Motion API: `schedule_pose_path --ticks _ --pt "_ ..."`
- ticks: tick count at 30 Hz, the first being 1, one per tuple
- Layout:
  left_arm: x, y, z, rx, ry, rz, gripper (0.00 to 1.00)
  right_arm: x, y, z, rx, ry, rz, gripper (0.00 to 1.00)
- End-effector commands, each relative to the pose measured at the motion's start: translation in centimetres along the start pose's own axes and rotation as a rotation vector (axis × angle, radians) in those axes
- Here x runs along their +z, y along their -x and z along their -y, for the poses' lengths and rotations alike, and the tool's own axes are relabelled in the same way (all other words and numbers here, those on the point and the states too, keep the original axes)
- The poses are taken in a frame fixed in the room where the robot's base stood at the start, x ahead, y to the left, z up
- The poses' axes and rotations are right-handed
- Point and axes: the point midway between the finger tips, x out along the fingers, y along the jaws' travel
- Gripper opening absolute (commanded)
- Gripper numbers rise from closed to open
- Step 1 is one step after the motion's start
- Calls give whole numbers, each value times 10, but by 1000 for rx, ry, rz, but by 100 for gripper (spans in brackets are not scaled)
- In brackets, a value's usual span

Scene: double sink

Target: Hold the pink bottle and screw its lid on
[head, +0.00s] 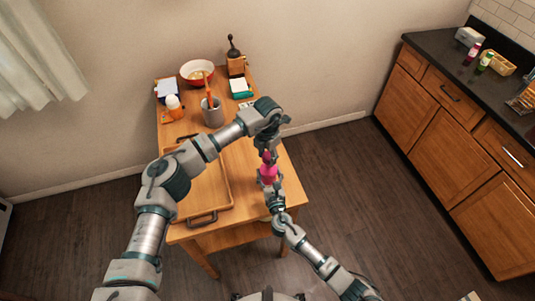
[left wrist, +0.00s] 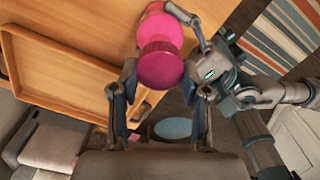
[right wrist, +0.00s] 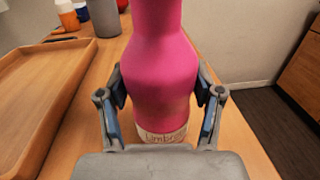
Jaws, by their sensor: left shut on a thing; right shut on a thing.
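The pink bottle (head: 268,174) stands upright near the right edge of the wooden table, seen in the head view. My right gripper (head: 272,185) is shut around its body from the near side. The right wrist view shows the bottle (right wrist: 158,75) between both fingers, with a pale lettered band at its base. My left gripper (head: 267,153) reaches down from above, shut on the pink lid (left wrist: 160,66).
A wooden tray (head: 224,205) lies left of the bottle on the table (head: 245,160). A dark counter (head: 440,60) is at right.

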Motion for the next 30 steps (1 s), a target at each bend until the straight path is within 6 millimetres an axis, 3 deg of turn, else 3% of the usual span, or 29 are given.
schedule_pose_path --ticks 6,30 --pt "0 -12 0 -1 0 -2 32 -1 0 0 0 0 -1 3" --pt "0 -18 0 0 0 0 32 -1 0 0 0 0 -1 3"
